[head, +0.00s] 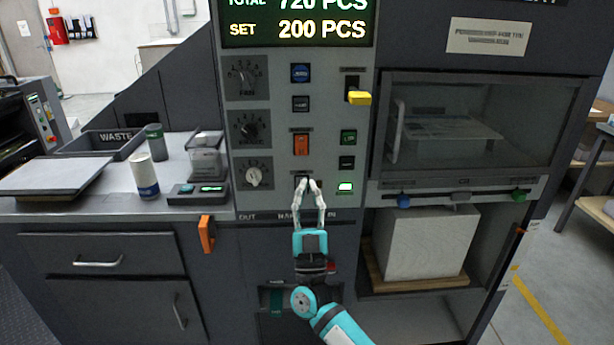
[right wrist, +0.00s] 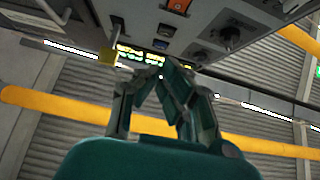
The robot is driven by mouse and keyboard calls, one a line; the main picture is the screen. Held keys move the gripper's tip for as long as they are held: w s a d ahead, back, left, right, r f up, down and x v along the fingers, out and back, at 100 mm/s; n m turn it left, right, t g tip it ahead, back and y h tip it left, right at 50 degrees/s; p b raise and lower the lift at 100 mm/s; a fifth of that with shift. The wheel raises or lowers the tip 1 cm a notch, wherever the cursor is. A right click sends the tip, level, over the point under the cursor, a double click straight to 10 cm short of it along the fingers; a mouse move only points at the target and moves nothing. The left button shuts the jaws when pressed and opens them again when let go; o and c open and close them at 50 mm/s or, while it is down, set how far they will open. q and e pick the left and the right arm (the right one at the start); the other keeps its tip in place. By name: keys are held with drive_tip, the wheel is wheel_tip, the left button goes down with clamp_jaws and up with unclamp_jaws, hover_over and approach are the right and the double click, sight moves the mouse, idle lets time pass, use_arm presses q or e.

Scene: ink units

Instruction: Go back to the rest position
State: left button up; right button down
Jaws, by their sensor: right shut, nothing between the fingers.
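My right gripper (head: 311,186) is in front of the lower part of the grey control panel (head: 323,75), just below the orange switch (head: 301,144). Its fingers point up and come together at the tips, with nothing between them. A small dark button behind the fingertips is partly hidden, and I cannot tell whether the fingers touch it. In the right wrist view the same gripper (right wrist: 160,70) shows with its fingers closed together, the panel (right wrist: 190,40) beyond them. My left gripper is not in the head view.
Left of the panel, a counter holds a white-and-blue cup (head: 146,177), a clear container (head: 206,155), a small scale-like device (head: 196,194) and a flat board (head: 55,176). A yellow lever (head: 358,97) sticks out of the panel. Right is a windowed chamber (head: 470,130) above a paper stack (head: 428,243).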

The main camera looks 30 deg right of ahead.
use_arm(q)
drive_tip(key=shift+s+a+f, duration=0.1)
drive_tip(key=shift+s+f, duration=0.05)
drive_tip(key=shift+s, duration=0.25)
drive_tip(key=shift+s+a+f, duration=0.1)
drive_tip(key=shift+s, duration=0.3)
use_arm(e)
drive_tip(key=shift+v, duration=0.75)
